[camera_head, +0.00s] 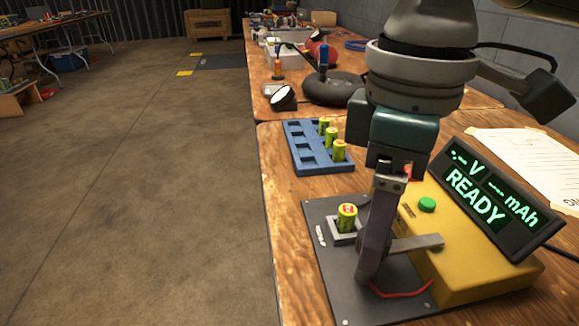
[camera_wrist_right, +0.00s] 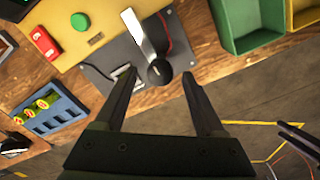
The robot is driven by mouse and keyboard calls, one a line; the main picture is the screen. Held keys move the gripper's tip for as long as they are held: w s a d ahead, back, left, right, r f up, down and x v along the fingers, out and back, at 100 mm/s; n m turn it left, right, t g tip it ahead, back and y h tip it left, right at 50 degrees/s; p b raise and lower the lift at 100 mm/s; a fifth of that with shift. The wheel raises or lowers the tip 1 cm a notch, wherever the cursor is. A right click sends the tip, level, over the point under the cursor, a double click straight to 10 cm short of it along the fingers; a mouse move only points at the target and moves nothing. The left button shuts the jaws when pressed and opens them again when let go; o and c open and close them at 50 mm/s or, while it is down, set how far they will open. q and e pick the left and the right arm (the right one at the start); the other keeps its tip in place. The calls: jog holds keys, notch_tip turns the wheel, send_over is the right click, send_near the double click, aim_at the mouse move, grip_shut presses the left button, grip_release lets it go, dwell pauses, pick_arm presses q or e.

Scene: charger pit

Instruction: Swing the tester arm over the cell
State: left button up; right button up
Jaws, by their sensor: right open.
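The yellow tester (camera_head: 465,262) reads READY on its dark display (camera_head: 487,193). Its metal tester arm (camera_head: 418,244) reaches left from the yellow body and ends behind my gripper in the head view. The wrist view shows the tester arm (camera_wrist_right: 142,35) and its round black knob (camera_wrist_right: 158,72). A yellow-green cell (camera_head: 347,217) stands upright in a pale holder on the dark plate, left of the arm. My right gripper (camera_head: 370,278) points down, open, and its fingertips (camera_wrist_right: 160,76) appear either side of the knob. I cannot tell whether they touch it.
A blue tray (camera_head: 296,137) with 3 cells stands behind. A green button (camera_head: 428,204) is on the tester. A red wire lies on the plate. In the wrist view, a green bin (camera_wrist_right: 235,42) is at top right; dark prongs (camera_wrist_right: 298,135) at the right edge are unclear.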

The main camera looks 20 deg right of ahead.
jog(key=shift+f, duration=0.4)
grip_shut()
dwell(0.4)
dwell(0.8)
